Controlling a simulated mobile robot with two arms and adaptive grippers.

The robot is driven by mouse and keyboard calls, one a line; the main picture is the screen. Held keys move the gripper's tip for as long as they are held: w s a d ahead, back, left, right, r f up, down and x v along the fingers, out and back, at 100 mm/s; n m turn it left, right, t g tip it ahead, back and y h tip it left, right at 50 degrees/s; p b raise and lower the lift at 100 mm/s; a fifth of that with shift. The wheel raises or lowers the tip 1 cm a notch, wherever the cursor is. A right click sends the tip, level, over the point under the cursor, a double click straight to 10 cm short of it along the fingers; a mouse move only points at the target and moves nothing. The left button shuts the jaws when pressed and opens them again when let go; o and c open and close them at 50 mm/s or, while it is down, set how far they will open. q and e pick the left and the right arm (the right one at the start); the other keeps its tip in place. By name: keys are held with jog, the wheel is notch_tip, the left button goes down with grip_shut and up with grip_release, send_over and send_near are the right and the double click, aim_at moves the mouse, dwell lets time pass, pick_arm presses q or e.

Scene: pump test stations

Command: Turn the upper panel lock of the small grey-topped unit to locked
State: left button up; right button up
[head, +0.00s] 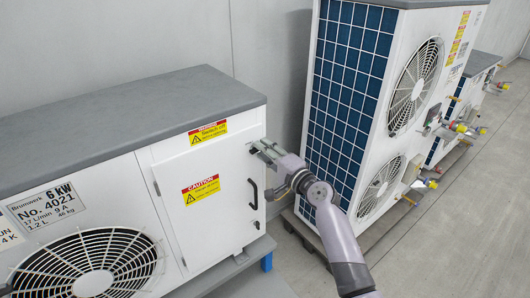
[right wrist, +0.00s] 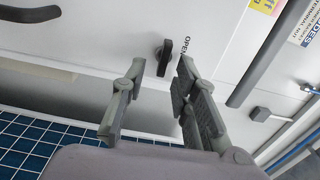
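The small unit (head: 95,125) with the grey top stands at the left in the head view. Its white side panel (head: 170,160) carries caution labels and a black handle (head: 252,193). My right gripper (head: 262,148) is at the panel's upper right corner, just under the grey top, and largely covers the lock there. In the right wrist view a black lock knob (right wrist: 166,57) sits beside the printed word OPEN. My right gripper's fingers (right wrist: 160,80) are open, one to each side of the knob, with gaps visible. My left gripper is not in view.
A narrow floor gap separates the units. Open floor (head: 470,230) lies at the right.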

jog(key=v, duration=1.2)
jog(key=shift+f, duration=0.15)
jog(key=s+d+f+n+g+h+b, duration=0.1)
jog(key=d+f+h, duration=0.1)
jog(key=f, duration=1)
jog(key=s+d+f+g+h+b, duration=0.1)
jog(key=d+f+g+h, duration=0.1)
jog(key=f, duration=0.9)
jog(key=s+d+f+n+g+h, duration=0.2)
jog(key=s+f, duration=0.4)
jog(key=f, duration=0.5)
jog(key=s+d+f+n+g+h, duration=0.1)
jog(key=s+d+f, duration=0.1)
jog(key=s+f, duration=0.65)
jog(key=s+d+f+n+g+h+b, duration=0.1)
jog(key=s+d+f+n+g, duration=0.1)
jog(key=s+f, duration=0.7)
jog(key=s+d+f+n+g+h+b, duration=0.1)
jog(key=s+d+f+n+g, duration=0.15)
jog(key=s+f, duration=0.7)
jog(key=s+d+f+n+g, duration=0.1)
jog(key=s+f+n, duration=0.1)
jog(key=s, duration=0.7)
jog(key=s+d+f+n+g+h+b, duration=0.1)
jog(key=s+f, duration=0.3)
jog(key=s, duration=0.6)
jog(key=shift+d+f+n+g+h, duration=0.35)
jog(key=shift+n+g, duration=0.2)
jog(key=shift+n, duration=0.3)
